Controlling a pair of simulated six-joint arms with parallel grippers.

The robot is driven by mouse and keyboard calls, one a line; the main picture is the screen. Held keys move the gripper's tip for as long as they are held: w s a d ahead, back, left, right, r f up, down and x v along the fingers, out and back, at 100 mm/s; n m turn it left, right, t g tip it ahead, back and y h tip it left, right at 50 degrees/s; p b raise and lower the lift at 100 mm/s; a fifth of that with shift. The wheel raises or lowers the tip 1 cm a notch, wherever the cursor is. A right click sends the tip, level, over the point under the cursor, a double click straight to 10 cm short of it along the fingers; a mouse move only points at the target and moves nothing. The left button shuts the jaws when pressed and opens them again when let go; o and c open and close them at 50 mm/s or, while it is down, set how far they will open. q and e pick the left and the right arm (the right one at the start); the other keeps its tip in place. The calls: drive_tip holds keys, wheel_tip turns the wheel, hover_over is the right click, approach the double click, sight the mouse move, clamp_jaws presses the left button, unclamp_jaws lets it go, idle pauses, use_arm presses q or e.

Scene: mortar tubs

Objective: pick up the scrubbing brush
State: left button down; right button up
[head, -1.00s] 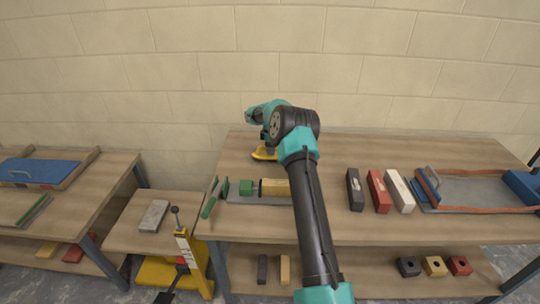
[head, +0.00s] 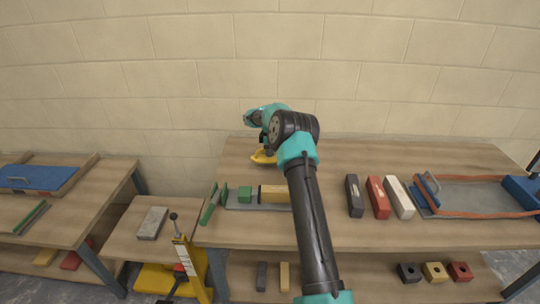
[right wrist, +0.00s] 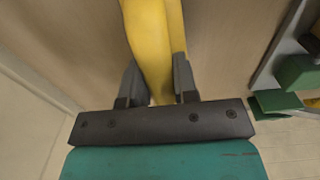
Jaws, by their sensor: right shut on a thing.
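A yellow scrubbing brush (head: 262,157) is at the back left of the right-hand table in the head view. Only its smooth yellow body shows; no bristles are visible. My right gripper (head: 266,149) is above it and shut on it. In the right wrist view the yellow handle (right wrist: 150,35) runs between the two dark fingers (right wrist: 156,65), which press on both sides. I cannot tell whether the brush touches the table top. My left gripper is not in view.
The table (head: 340,232) carries a green block (head: 245,194) in a clamp-like holder, dark (head: 354,196), red (head: 377,197) and white (head: 399,197) blocks, and a grey tray (head: 480,195) with orange edging. The block wall (head: 400,80) stands close behind. The table's back middle is clear.

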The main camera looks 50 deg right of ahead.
wheel_tip(320, 180, up, 8)
drive_tip(key=shift+r, duration=0.2)
idle(0.4)
